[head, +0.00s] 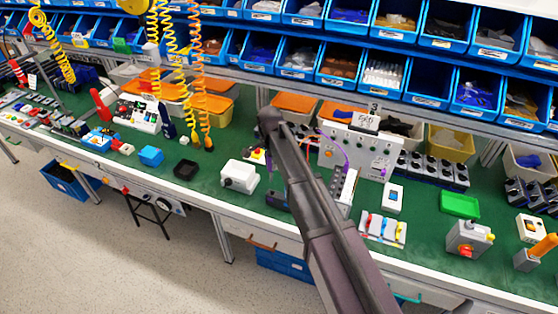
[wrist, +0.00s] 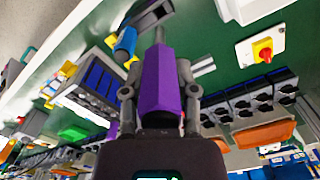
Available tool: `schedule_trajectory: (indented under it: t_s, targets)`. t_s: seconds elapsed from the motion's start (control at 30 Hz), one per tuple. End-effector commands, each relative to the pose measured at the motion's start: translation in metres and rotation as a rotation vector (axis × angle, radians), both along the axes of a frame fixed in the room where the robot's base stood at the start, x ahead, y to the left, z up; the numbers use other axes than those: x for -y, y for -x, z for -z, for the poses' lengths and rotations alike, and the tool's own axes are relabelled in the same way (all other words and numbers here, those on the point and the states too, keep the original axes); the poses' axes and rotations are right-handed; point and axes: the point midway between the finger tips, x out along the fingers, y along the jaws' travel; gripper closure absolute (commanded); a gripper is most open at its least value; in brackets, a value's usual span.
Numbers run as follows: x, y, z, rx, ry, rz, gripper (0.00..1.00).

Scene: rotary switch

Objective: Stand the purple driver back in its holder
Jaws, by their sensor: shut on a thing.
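The purple driver (wrist: 160,82) is held between the two fingers of my gripper (wrist: 160,97) in the wrist view. Its grey shaft points away from the gripper toward a dark grey holder (wrist: 152,17). The shaft tip is close to the holder; I cannot tell whether it is inside or only in front of it. A blue-handled driver (wrist: 126,43) is at the holder, beside the purple one. In the head view my arm hides the gripper and most of the driver; a dark block (head: 277,201), probably the holder, shows left of the arm.
A white box (head: 239,176) stands left of the arm on the green bench. A yellow switch with a red knob (wrist: 263,50) shows in the wrist view. A white control panel (head: 357,150) and a rack of coloured handles (head: 383,228) are to the right. Coiled hoses (head: 200,85) hang at left.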

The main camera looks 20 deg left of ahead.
Motion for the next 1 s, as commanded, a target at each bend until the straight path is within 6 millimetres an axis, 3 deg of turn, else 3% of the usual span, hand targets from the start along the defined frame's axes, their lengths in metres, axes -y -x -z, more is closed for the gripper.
schedule_trajectory:
  t_s: [0.47,1.0]
  targets:
    - [0.0,0.0,0.003,0.0,0.0,0.0,1.0]
    - [0.0,0.0,0.043,0.0,0.0,0.0,1.0]
